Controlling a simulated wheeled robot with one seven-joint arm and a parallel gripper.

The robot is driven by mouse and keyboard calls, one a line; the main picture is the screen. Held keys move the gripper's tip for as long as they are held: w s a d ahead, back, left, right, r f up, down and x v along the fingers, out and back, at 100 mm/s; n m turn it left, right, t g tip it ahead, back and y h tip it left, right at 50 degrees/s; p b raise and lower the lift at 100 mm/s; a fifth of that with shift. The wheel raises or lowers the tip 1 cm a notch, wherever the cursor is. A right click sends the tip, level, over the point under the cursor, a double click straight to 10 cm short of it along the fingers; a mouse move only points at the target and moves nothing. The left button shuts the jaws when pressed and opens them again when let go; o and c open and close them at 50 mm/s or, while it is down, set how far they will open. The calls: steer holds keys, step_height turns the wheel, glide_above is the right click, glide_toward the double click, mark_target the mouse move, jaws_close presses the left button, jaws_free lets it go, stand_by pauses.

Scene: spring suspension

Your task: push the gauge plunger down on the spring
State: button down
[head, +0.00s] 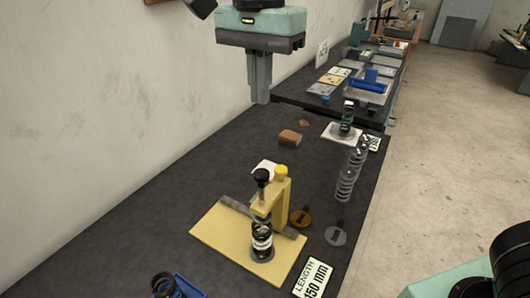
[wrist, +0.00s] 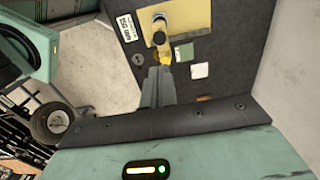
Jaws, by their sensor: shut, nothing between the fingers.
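The gauge stands on a yellow base plate (head: 212,236) on the dark table, with a yellow upright bracket (head: 283,205). A dark coil spring (head: 262,243) with a pale band stands upright beneath the plunger. My gripper (head: 261,98) is shut and empty, pointing down, higher than the gauge and apart from it.
A tall bare spring (head: 352,170) and a green spring on a white plate (head: 335,134) stand at the right. A brown block (head: 290,138) lies behind the gauge. A length sign (head: 313,278) lies at the front edge. A blue item (head: 185,288) is front left. A wall runs along the left.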

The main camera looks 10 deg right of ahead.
mark_target(261, 172)
steer(key=shift+f, duration=0.1)
step_height(261, 172, down, 14)
steer(key=p, duration=0.3)
stand_by(0.4)
